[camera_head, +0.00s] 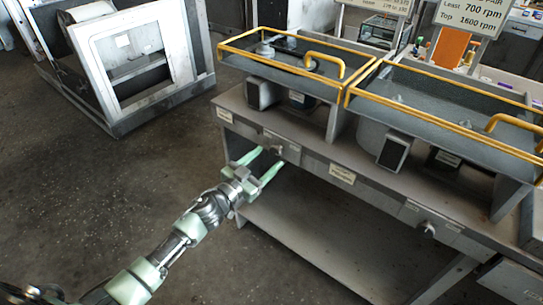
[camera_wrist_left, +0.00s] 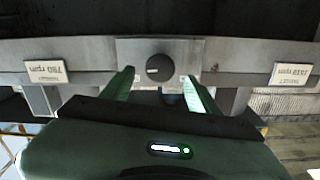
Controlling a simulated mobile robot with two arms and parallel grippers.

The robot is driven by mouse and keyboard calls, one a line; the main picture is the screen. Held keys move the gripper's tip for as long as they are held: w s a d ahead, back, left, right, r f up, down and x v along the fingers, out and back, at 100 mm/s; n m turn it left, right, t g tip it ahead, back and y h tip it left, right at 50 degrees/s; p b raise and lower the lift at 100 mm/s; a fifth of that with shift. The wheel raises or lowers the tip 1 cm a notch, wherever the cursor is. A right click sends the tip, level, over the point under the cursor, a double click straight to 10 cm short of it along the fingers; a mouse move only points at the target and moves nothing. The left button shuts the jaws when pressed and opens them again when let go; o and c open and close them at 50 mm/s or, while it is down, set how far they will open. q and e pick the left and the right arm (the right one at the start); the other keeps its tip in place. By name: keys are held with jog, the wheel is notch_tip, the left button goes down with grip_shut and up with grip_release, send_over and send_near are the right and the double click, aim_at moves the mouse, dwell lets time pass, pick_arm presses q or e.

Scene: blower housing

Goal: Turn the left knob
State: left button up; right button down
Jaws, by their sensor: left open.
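The left knob (camera_head: 278,150) is a small round knob on the front panel of the grey bench. In the left wrist view the dark knob (camera_wrist_left: 159,67) sits on a grey plate, with a short pale mark on its face. My left gripper (camera_head: 264,162) is in front of the panel at the knob. It is open, and in the left wrist view its green fingers (camera_wrist_left: 160,84) stand on either side of the knob, with gaps to both sides. Whether the tips reach past the knob's face is not clear. My right gripper is not in view.
A second knob (camera_head: 427,229) is farther right on the panel. Small labels (camera_wrist_left: 46,71) (camera_wrist_left: 290,75) flank the left knob. Yellow-railed blower housings (camera_head: 300,62) stand on the bench; an open shelf (camera_head: 310,245) lies below. Floor at left is clear before a white-framed cabinet (camera_head: 125,65).

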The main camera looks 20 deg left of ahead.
aim_at(275, 154)
pick_arm(q)
jog(key=shift+x, duration=1.55)
grip_shut()
jog(key=shift+m, duration=0.4)
jog(key=m, duration=0.4)
jog(key=shift+d+f+m+b, duration=0.1)
jog(key=shift+f+m+b, duration=0.05)
jog(key=shift+m+b, duration=0.2)
jog(key=m+b, duration=0.1)
jog(key=m, duration=0.5)
jog(key=shift+s, duration=0.1)
jog(key=shift+m, duration=0.25)
